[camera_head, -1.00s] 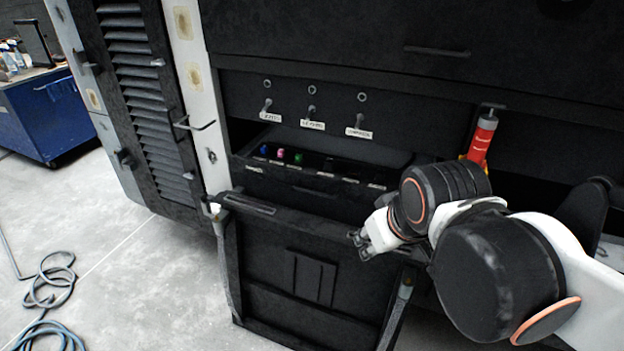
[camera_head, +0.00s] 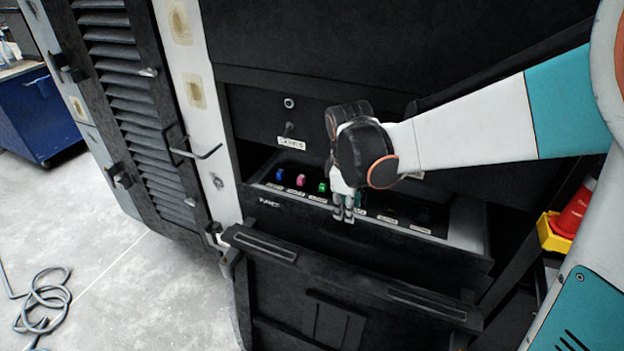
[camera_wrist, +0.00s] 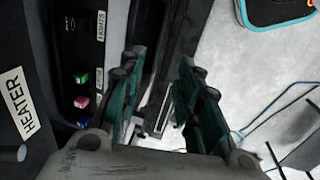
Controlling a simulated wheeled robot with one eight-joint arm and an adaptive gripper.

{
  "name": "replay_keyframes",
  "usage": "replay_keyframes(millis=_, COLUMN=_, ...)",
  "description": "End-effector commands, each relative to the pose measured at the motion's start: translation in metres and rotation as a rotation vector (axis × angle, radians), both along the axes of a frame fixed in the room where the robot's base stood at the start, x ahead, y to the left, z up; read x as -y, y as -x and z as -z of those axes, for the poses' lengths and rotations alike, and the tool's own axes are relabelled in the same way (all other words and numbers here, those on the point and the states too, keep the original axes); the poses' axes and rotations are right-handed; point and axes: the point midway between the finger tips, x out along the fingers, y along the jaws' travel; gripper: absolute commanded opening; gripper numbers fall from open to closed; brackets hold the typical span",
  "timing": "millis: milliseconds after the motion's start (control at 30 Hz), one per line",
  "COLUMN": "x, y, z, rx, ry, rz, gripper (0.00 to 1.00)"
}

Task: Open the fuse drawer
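The black fuse drawer (camera_head: 385,232) stands partly out of the cabinet in the head view. Blue, pink and green fuses and several small labels show inside it. Its front carries a small white label at the left. My gripper (camera_head: 345,213) points down at the drawer's front edge, near the middle. In the wrist view, the two green fingers of my gripper (camera_wrist: 160,90) stand apart, with a dark strip, apparently the drawer front, between them. Contact with the strip cannot be told. The coloured fuses (camera_wrist: 82,102) show left of the fingers.
A black flap (camera_head: 330,285) hangs open below the drawer. A panel with a switch (camera_head: 288,128) is above it. A bent metal handle (camera_head: 195,152) sticks out at the left. A red and yellow object (camera_head: 570,215) stands at the right. A hose (camera_head: 42,300) lies on the floor.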

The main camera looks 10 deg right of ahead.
Motion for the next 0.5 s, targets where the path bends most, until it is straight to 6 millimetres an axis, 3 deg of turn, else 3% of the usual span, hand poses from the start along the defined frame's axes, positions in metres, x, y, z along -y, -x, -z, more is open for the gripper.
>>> replay_keyframes(millis=233, x=0.002, y=-0.004, z=0.023, rx=-0.004, ry=0.002, rz=-0.005, gripper=0.31)
replay_keyframes(millis=500, x=0.008, y=-0.012, z=0.076, rx=-0.002, ry=0.002, rz=-0.005, gripper=0.31)
